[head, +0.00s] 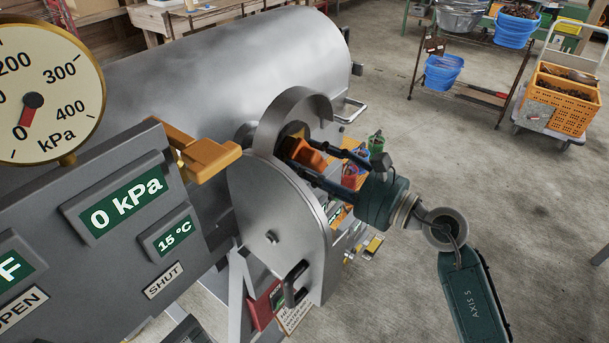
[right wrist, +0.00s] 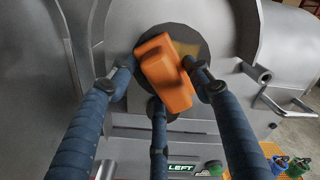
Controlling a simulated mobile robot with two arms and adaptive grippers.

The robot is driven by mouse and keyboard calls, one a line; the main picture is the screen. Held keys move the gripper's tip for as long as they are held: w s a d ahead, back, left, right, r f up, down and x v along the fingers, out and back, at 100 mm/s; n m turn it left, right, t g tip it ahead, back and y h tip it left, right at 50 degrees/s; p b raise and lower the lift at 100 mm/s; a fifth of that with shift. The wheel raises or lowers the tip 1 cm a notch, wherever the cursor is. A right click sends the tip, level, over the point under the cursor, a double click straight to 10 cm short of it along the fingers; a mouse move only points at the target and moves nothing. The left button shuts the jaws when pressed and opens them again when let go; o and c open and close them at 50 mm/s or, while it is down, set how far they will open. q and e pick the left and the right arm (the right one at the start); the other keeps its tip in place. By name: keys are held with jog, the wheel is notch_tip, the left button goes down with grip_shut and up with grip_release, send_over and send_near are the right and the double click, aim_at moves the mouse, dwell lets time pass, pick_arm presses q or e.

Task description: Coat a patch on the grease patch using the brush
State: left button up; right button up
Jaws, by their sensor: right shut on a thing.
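The brush shows as an orange block (head: 306,153) in the head view, and it is large in the right wrist view (right wrist: 164,72). My right gripper (head: 300,158) is shut on it, with dark fingers on both sides and one below. The brush is at the round dark opening in the grey metal housing. A dull yellow patch (right wrist: 190,48), seemingly the grease patch, shows behind the brush in the right wrist view. The brush hides part of it, and I cannot tell whether they touch. The brush's bristles are hidden. My left gripper is not in view.
A curved metal guard (head: 290,108) arches over the opening. A grey panel with gauges (head: 110,220) and a yellow handle (head: 205,158) stand to the left. Small colored containers (head: 352,175) sit behind my right gripper. Open floor (head: 540,210) lies to the right.

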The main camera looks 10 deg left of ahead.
jog(key=shift+w+d, duration=0.15)
jog(key=shift+w, duration=0.25)
jog(key=w+b, duration=0.1)
jog(key=w+d+b, duration=0.1)
jog(key=shift+f+b, duration=0.15)
jog(key=shift+b, duration=0.2)
jog(key=shift+w+r+b, duration=0.25)
jog(key=shift+w+b, duration=0.1)
jog(key=shift+b, duration=0.05)
jog(key=shift+s+a+p, duration=0.3)
jog(key=shift+s+p, duration=0.05)
jog(key=shift+s, duration=0.4)
jog(key=shift+s+a+p, duration=0.25)
jog(key=shift+s+p, duration=0.05)
jog(key=shift+s, duration=0.4)
jog(key=shift+s, duration=0.1)
